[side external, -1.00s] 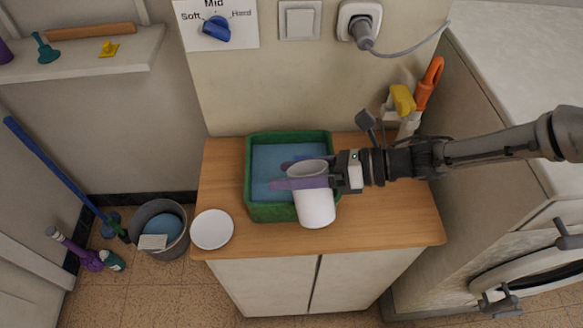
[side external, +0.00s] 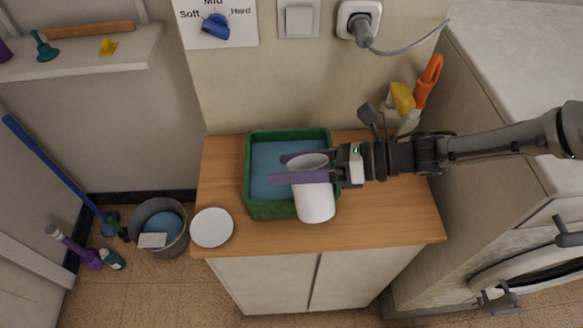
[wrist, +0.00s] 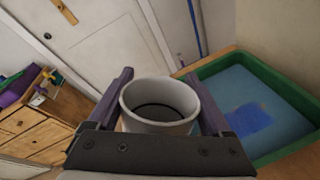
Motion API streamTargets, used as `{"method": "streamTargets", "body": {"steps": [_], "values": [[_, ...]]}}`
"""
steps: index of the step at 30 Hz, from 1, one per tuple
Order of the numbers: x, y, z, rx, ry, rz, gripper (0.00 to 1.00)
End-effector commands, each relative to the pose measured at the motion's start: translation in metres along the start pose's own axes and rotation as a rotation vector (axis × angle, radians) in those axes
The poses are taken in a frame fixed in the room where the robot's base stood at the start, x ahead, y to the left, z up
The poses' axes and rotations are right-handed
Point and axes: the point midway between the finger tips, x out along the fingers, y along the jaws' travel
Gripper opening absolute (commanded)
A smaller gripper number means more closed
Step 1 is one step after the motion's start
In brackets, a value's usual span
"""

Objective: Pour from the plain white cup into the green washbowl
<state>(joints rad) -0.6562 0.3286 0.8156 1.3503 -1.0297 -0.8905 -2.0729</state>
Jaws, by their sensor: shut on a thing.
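The plain white cup (side external: 315,203) is held between the purple fingers of my gripper (side external: 301,168), which is shut on it. In the side view the cup is over the front right part of the green washbowl (side external: 268,211), its mouth tilted toward the back. In the wrist view the cup (wrist: 160,123) sits between the fingers, with something dark inside it. The washbowl (wrist: 288,92) also shows there, to the right of the cup. Blue water fills the bowl's inside. No stream from the cup is visible.
The washbowl stands on a wooden cabinet top (side external: 395,215). A white round plate (side external: 212,228) lies at its front left corner. A spray bottle with a yellow head (side external: 402,98) and an orange-handled item (side external: 429,82) stand at the back right. A grey bucket (side external: 172,247) is on the floor.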

Motion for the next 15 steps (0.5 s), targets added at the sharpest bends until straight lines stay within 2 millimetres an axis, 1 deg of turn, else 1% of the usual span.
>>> {"method": "streamTargets", "body": {"steps": [1, 15], "values": [[-0.001, 0.003, 0.005, -0.002, -0.003, 0.001, 0.05], [-0.010, 0.018, 0.033, -0.002, -0.003, 0.001, 0.05]]}}
